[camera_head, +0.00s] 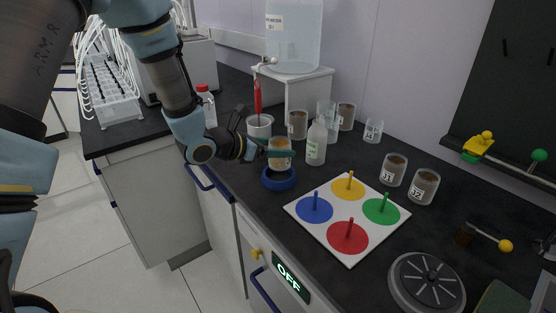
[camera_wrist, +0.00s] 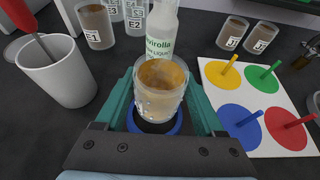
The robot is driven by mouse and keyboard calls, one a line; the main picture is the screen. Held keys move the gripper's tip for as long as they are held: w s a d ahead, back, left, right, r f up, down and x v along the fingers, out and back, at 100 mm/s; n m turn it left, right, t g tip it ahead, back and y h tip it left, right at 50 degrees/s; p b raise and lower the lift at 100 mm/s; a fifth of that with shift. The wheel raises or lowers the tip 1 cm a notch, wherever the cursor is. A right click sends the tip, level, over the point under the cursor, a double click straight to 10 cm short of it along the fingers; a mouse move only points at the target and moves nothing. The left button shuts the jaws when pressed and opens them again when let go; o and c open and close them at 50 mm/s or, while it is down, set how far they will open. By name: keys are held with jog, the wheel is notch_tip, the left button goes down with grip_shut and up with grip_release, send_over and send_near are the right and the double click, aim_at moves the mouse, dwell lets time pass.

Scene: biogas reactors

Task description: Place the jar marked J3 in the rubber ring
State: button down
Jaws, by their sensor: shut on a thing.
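My gripper (camera_head: 279,153) is shut on a glass jar with tan-brown contents (camera_head: 279,160). In the wrist view, its teal fingers (camera_wrist: 163,104) stand on either side of this jar (camera_wrist: 160,88). The jar is upright; its label is too small to read clearly in the head view. The blue rubber ring (camera_head: 279,181) lies on the dark bench directly below the jar. I cannot tell whether the base touches the ring.
A labelled bottle (camera_head: 316,143) stands close behind the jar. A white mug with a red-handled tool (camera_head: 259,126) is at the left. A white board with coloured pegs (camera_head: 348,260) lies to the right. Jars J1 (camera_head: 393,170) and J2 (camera_head: 424,187) stand beyond it.

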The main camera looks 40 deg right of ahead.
aim_at(271, 161)
notch_tip(271, 161, down, 4)
jog(key=shift+f+p, duration=0.1)
jog(key=shift+p, duration=0.45)
jog(key=shift+f+b, duration=0.25)
jog(key=shift+b, duration=0.05)
grip_release()
jog(key=shift+r, duration=0.1)
jog(key=shift+r, duration=0.1)
